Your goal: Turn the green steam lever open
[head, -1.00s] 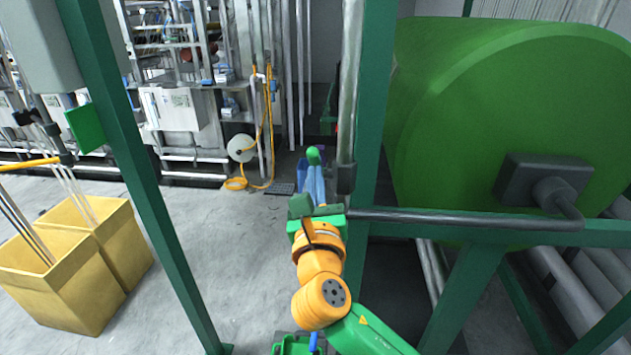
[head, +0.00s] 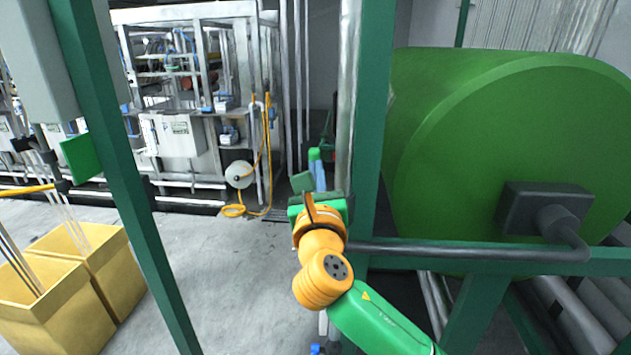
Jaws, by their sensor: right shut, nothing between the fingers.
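My right gripper (head: 319,196) shows at the end of my orange and green arm, left of the dark horizontal bar. It is shut and empty, seen from behind, and its body hides much of what lies beyond it. A small green rounded end (head: 315,154), which looks like the green steam lever, shows just past the gripper above a blue part. I cannot tell whether the gripper touches it, or how far the lever is turned. My left gripper is not in view.
A green post (head: 373,120) and a dark bar (head: 460,248) stand close on the right, before a large green drum (head: 440,130). Another green post (head: 135,190) stands left. Yellow bins (head: 110,275) sit at lower left. The grey floor (head: 220,265) between is clear.

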